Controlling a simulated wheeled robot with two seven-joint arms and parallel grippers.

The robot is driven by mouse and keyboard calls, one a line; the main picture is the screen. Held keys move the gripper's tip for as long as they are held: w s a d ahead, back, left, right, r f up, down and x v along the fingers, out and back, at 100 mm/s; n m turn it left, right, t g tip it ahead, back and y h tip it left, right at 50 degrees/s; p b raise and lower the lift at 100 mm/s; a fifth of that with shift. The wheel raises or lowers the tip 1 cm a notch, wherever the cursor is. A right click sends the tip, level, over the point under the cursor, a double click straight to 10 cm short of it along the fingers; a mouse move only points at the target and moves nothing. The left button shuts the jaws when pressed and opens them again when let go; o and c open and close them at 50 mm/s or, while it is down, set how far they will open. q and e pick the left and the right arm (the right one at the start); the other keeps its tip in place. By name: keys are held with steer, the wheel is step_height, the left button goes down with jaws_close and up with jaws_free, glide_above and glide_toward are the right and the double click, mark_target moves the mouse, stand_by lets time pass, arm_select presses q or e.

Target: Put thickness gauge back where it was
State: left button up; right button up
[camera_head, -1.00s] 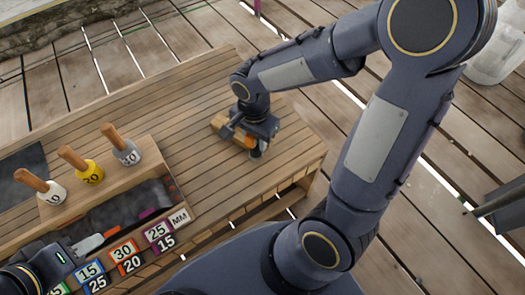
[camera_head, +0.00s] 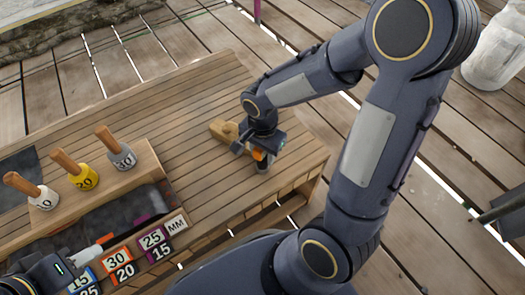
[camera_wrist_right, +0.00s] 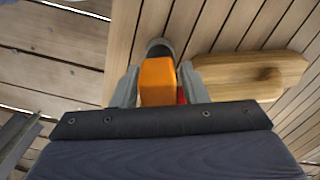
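I cannot tell for certain which thing is the thickness gauge. My right gripper (camera_head: 262,158) is low over the right part of the wooden bench. In the right wrist view an orange block (camera_wrist_right: 157,82) lies between its fingers (camera_wrist_right: 160,90), which sit close on both sides. A dark round end (camera_wrist_right: 160,47) shows beyond the block, and a bit of red beside it. My left gripper (camera_head: 55,272) is at the lower left by the bench tray; its fingertips are unclear. A slim grey-white tool with an orange tip (camera_head: 88,253) lies beside it.
A wooden piece with a raised knob (camera_head: 224,130) lies on the bench (camera_head: 160,110) beside my right gripper. Wooden-handled white, yellow (camera_head: 84,177) and grey (camera_head: 122,156) pieces stand in a wooden rack. Numbered tags (camera_head: 150,240) line the front. The bench's middle is clear.

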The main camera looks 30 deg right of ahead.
steer(key=shift+o, duration=1.3)
steer(key=shift+r, duration=0.15)
step_height(320, 180, up, 12)
steer(key=p, duration=0.5)
steer(key=shift+p, duration=0.4)
steer(key=s+a+r+n+t+y, duration=0.1)
steer(key=s+r+n+t+y, duration=0.2)
steer(key=s+n, duration=0.8)
step_height(320, 180, up, 4)
steer(key=t, duration=0.2)
steer(key=shift+s+r+t+y, duration=0.15)
steer(key=shift+s+t+y, duration=0.15)
steer(key=shift+s+y, duration=0.1)
